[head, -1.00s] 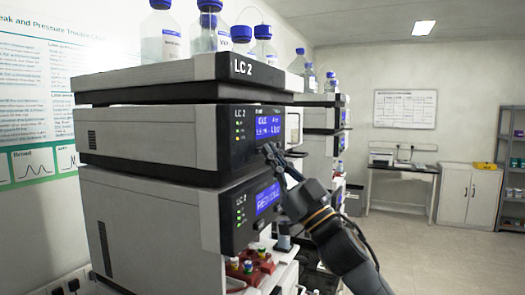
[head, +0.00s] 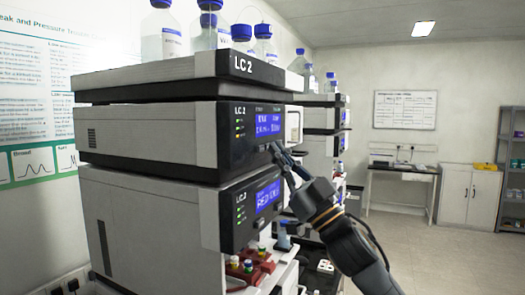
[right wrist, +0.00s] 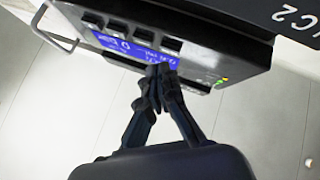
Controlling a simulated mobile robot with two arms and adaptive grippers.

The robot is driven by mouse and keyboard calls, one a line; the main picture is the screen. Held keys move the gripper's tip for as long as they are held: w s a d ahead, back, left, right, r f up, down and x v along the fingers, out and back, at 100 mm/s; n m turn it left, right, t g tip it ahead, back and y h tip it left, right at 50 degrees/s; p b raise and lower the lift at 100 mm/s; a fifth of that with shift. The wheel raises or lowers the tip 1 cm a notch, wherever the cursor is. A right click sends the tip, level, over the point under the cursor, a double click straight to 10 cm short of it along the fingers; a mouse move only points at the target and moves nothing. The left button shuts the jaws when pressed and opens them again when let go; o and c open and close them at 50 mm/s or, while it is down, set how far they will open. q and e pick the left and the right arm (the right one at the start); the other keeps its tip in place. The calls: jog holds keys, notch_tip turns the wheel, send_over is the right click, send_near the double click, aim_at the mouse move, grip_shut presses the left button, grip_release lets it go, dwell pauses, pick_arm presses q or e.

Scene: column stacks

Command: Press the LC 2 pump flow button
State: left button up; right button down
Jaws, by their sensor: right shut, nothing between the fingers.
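The LC 2 stack (head: 150,133) stands at left centre in the head view, with several modules. Its upper module has a lit blue display (head: 268,122). In the right wrist view this display (right wrist: 130,47) shows beside a row of dark square buttons (right wrist: 145,37). Their labels are too small to read, so I cannot tell which is the pump flow button. My right gripper (head: 275,150) is shut and empty at the lower edge of the upper module's front. In the right wrist view its fingertips (right wrist: 160,72) overlap the display; contact is unclear. My left gripper is out of view.
A lower module display (head: 267,196) sits under my gripper. Capped bottles (head: 203,33) stand on top of the stack. A red vial holder (head: 248,268) is below. A second stack (head: 322,118) stands behind. Open floor (head: 440,255) lies to the right.

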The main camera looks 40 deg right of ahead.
jog(key=s+b, duration=0.1)
jog(key=s+d+b, duration=0.1)
jog(key=s, duration=0.1)
jog(key=s+d+b, duration=0.1)
jog(key=shift+s+d, duration=0.15)
dwell(1.0)
